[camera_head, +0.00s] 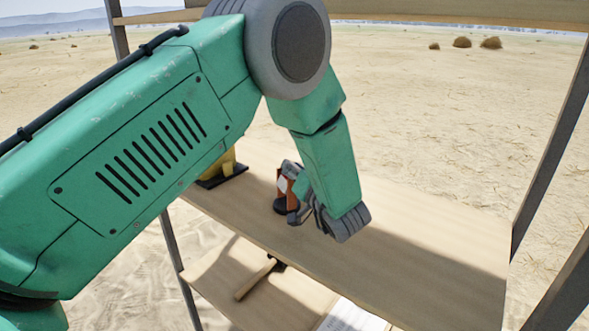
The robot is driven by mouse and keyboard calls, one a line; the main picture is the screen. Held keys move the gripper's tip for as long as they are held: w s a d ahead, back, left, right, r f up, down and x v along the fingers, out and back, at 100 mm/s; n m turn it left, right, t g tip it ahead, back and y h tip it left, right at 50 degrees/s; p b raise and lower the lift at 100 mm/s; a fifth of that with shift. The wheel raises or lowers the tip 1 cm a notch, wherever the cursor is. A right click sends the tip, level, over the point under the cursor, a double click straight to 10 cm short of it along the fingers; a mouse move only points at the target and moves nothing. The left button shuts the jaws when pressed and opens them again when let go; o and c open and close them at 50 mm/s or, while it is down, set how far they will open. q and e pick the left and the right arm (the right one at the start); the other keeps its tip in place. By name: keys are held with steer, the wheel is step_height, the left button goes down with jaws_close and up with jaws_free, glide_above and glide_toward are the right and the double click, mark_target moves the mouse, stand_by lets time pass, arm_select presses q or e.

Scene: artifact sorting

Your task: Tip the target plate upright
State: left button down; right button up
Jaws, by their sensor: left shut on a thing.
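My left gripper (297,205) is over the upper wooden shelf, partly hidden behind its own green wrist. It is shut on a small orange-brown object (283,186) with a pale patch and a dark round base. The base appears to be at the shelf surface, but I cannot tell whether it touches. Most of the grasp is hidden. I cannot make out a plate clearly, nor tell whether this object is the target plate. My right gripper is not in view.
The wooden shelf (430,235) is clear to the right of the gripper. A yellow object on a dark base (222,171) stands at its left, partly behind my arm. A lower shelf (215,272) holds a wooden-handled tool (254,281) and a white sheet (350,316). Metal posts (548,150) frame the right.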

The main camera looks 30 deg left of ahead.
arm_select(q)
steer(key=shift+s+a+n+b, duration=0.15)
steer(key=shift+s+n, duration=0.1)
steer(key=shift+n, duration=0.6)
steer(key=shift+s+a+n+b, duration=0.15)
steer(key=shift+s+n, duration=0.15)
steer(key=shift+n, duration=0.5)
steer(key=shift+s+a+n+b, duration=0.15)
steer(key=shift+s+n, duration=0.1)
steer(key=shift+n, duration=0.6)
steer(key=shift+d+f, duration=0.1)
steer(key=c, duration=1.4)
jaws_free()
steer(key=shift+c, duration=0.2)
steer(key=shift+w, duration=0.1)
steer(key=shift+d+r, duration=0.15)
steer(key=shift+r, duration=0.05)
steer(key=shift+s+d, duration=0.3)
steer(key=shift+d, duration=0.05)
steer(key=v, duration=1.1)
